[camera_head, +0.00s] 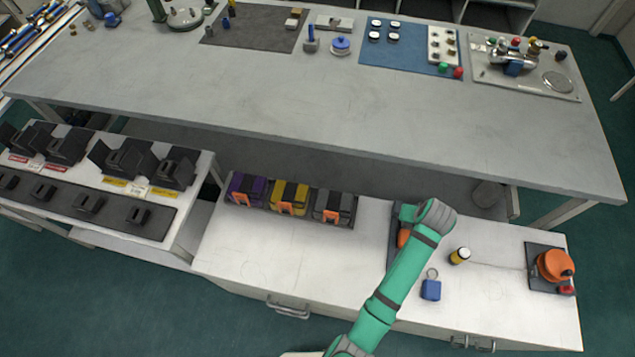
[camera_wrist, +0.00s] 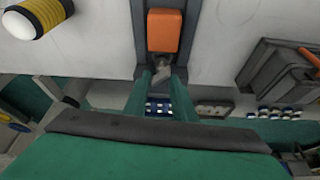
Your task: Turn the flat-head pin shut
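In the wrist view, an orange block (camera_wrist: 165,31) sits on a dark upright plate. Just below it is a small grey flat piece, perhaps the flat-head pin (camera_wrist: 159,73), partly hidden by my fingers. My gripper (camera_wrist: 164,76) has its two teal fingers apart, with their tips at either side of this grey piece. I cannot tell whether they press on it. In the head view, my wrist covers most of the dark panel (camera_head: 394,241), and a bit of the orange block (camera_head: 403,237) shows beside my arm. The fingertips are hidden there.
On the white cabinet stand a yellow-and-black cylinder (camera_head: 459,256), a blue padlock-like block (camera_head: 431,290) and an orange round device (camera_head: 554,265). A rack of purple, yellow and grey cases (camera_head: 290,197) is to the left. A long grey table (camera_head: 300,105) lies behind.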

